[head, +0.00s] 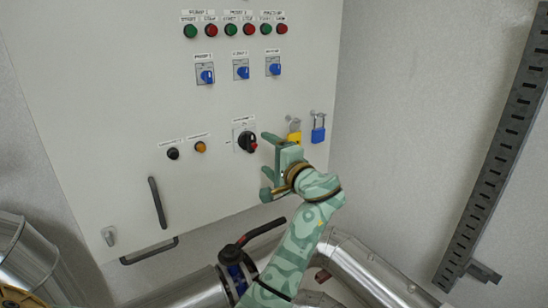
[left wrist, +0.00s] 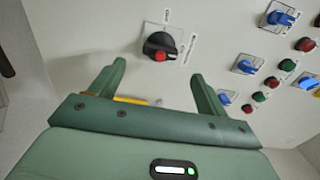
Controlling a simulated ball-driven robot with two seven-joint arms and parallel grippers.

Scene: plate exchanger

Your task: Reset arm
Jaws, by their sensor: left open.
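My left gripper (head: 270,165) is in front of the lower right part of a white control cabinet in the head view. It is open and empty, with its fingers apart. In the left wrist view my left gripper (left wrist: 160,85) shows both green fingers spread, with a black and red rotary switch (left wrist: 160,46) beyond and between them. The same rotary switch (head: 246,141) is just left of the fingers in the head view. I cannot tell the exact gap between fingers and cabinet. My right gripper is not in view.
The cabinet (head: 110,100) carries blue selector switches (head: 241,70) and rows of green and red buttons (head: 231,29). A yellow padlock (head: 295,137) and a blue padlock (head: 318,130) hang right of the gripper. Metal pipes (head: 370,270) run below. A dark slotted rail (head: 500,140) is at right.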

